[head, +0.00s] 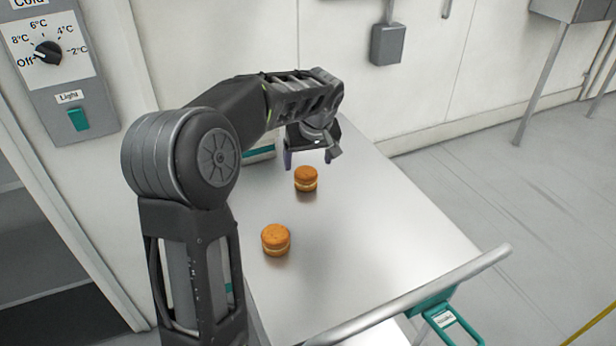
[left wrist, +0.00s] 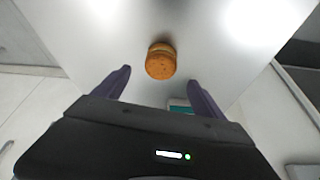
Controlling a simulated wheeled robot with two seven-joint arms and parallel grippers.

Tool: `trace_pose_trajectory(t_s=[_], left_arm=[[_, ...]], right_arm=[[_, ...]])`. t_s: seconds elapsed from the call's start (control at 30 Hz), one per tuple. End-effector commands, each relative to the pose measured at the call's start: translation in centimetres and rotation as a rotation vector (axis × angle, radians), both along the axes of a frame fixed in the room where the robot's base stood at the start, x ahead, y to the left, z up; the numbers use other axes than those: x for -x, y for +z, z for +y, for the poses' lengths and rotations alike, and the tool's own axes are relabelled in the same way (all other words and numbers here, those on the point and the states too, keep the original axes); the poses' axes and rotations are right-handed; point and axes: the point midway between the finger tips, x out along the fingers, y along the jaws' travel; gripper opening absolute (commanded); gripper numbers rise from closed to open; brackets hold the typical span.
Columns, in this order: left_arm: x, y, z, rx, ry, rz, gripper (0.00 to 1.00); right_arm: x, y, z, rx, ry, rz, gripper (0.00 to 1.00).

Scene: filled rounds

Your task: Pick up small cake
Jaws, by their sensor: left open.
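Two small round orange-brown cakes with a pale filling band stand on the grey metal table top (head: 375,235). The farther cake (head: 306,178) is below and close to my left gripper (head: 308,160), and the nearer cake (head: 276,240) stands toward the front left. My left gripper points down over the table, open and empty. In the left wrist view one cake (left wrist: 161,61) lies just ahead of the two spread purple fingers (left wrist: 160,78), centred between them and apart from both. My right gripper is not in view.
A wall panel with a dial (head: 48,52) and a green light switch (head: 78,119) stands at the left. A metal handle bar (head: 420,290) with a green bracket (head: 447,318) runs along the table's front edge. The table's right half is clear.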

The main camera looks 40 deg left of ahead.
Motion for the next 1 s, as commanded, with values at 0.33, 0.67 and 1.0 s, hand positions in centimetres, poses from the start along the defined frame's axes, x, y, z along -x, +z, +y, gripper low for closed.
trace_pose_trajectory(t_s=[0.33,0.67,1.0], left_arm=[[-0.5,-2.4,0.8,0.0,0.0,0.001,0.81],[-0.7,-3.0,0.9,0.0,0.0,0.003,0.81],[-1.5,-7.1,2.1,0.0,0.0,0.003,0.81]], right_arm=[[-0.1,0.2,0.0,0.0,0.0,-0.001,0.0],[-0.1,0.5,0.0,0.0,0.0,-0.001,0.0],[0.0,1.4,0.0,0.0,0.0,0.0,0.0]])
